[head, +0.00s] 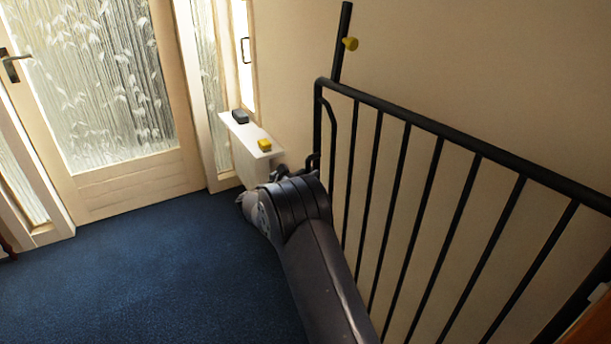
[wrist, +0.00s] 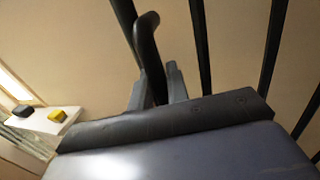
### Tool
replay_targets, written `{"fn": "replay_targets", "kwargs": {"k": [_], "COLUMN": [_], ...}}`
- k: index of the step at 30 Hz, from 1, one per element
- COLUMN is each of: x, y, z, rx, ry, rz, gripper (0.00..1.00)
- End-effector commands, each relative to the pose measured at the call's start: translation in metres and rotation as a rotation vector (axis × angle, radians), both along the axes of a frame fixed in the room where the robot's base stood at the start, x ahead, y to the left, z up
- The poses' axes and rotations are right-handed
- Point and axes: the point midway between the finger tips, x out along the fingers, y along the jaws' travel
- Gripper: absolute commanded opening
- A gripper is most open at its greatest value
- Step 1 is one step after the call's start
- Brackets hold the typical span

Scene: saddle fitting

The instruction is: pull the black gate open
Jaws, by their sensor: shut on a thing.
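The black gate (head: 440,127) is a frame of upright bars under a sloping top rail, standing along the wall on the right in the head view. Its bars (wrist: 201,50) also show across the top of the wrist view. A curved black handle (head: 331,125) runs down the near-left end of the gate; in the wrist view the handle (wrist: 148,50) comes down between my fingers. My gripper (wrist: 156,85) is shut on this handle. In the head view my gripper (head: 313,164) is at the handle's lower part, mostly hidden by my wrist.
A white shelf unit (head: 245,139) left of my gripper carries a dark block (head: 240,116) and a yellow block (head: 264,145). A glazed door (head: 95,85) is at the back left. Blue carpet (head: 130,270) is clear.

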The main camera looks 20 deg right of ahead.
Motion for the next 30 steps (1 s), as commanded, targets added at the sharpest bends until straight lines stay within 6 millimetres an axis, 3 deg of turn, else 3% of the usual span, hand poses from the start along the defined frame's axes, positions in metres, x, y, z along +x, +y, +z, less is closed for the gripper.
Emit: {"fn": "replay_targets", "kwargs": {"k": [4,5,11,20,30], "x": [0.0,0.0,0.0,-0.002,-0.032], "y": [0.001,0.001,0.001,0.004,0.056], "z": [0.001,0.001,0.001,0.0,0.001], "rx": [0.0,0.0,0.0,0.0,0.0], "ry": [-0.001,-0.001,-0.001,0.0,0.0], "rz": [0.002,0.002,0.001,0.002,0.004], "gripper": [0.0,0.18,0.34,0.34,0.34]}}
